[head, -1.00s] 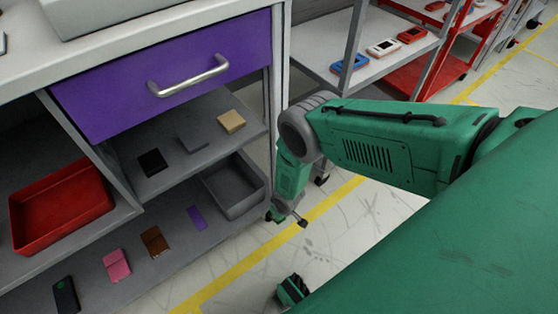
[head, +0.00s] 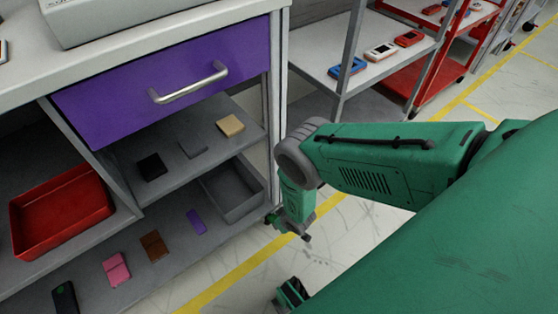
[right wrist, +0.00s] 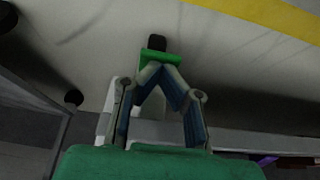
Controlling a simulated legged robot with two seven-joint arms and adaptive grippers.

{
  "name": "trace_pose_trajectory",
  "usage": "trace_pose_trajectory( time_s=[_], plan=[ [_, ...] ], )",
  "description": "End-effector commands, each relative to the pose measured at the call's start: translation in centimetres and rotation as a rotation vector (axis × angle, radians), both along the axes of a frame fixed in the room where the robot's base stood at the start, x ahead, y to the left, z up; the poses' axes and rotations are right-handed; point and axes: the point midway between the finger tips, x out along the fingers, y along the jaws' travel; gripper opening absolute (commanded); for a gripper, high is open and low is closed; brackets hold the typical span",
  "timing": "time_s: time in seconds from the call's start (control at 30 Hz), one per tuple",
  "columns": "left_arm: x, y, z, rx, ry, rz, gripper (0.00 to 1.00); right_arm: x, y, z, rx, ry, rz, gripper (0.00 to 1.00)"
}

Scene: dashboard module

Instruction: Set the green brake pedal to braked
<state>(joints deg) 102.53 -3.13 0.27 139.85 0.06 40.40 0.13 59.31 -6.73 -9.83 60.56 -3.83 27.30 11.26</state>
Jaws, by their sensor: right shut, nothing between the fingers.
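The green brake pedal (right wrist: 160,57) shows in the right wrist view as a bright green plate with a dark end beyond it. My right gripper (right wrist: 159,70) is shut and empty. Its fingertips meet at the near edge of the green plate and look to be against it; exact contact is hard to tell. In the head view, small green and dark parts show low beside the cabinet's right corner, at the end of my right arm. They are too small there to separate pedal from gripper.
A cabinet with a purple drawer (head: 170,80), a red tray (head: 62,210) and a grey bin (head: 236,190) stands at left. Small boxes lie on its shelves. A grey rack (head: 375,60) and a red cart (head: 440,80) stand behind. The floor at right is open, with yellow lines.

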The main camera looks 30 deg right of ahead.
Motion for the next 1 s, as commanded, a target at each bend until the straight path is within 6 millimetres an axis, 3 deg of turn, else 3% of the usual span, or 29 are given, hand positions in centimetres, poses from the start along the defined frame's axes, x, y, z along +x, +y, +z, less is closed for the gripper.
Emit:
trace_pose_trajectory(
  time_s=[0.3,1.0],
  plan=[
    [0.0,0.0,-1.7,0.0,0.0,0.0,0.0,-0.2,0.0,-1.4,0.011,-0.137,-0.001,0.0],
    [0.0,0.0,-0.1,0.0,0.0,0.0,0.0,-0.2,0.0,0.5,0.01,-0.133,0.0,0.0]
  ],
)
